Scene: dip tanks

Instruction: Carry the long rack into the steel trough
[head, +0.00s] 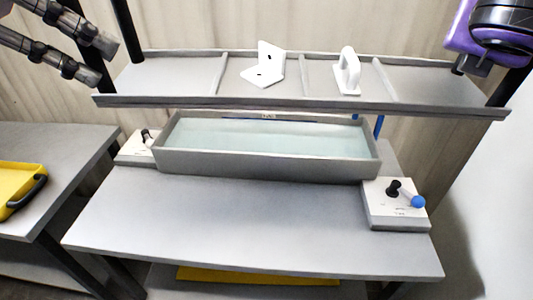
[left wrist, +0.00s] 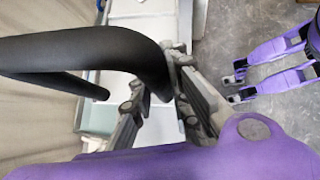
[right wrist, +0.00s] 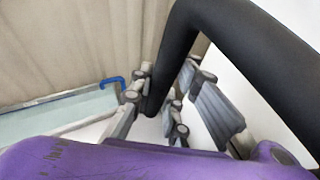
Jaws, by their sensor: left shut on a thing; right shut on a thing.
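In the left wrist view my left gripper (left wrist: 155,75) is shut on a thick black curved bar (left wrist: 95,50), apparently a handle of the long rack. In the right wrist view my right gripper (right wrist: 166,78) is shut on a similar black bar (right wrist: 225,22). In the head view my left gripper (head: 103,62) is at the upper left, above and left of the trough; the right gripper's fingers are mostly out of view.
Control boxes (head: 388,212) (head: 135,150) flank the trough. The front of the table (head: 240,220) is clear. A yellow tray (head: 18,185) lies on the left table.

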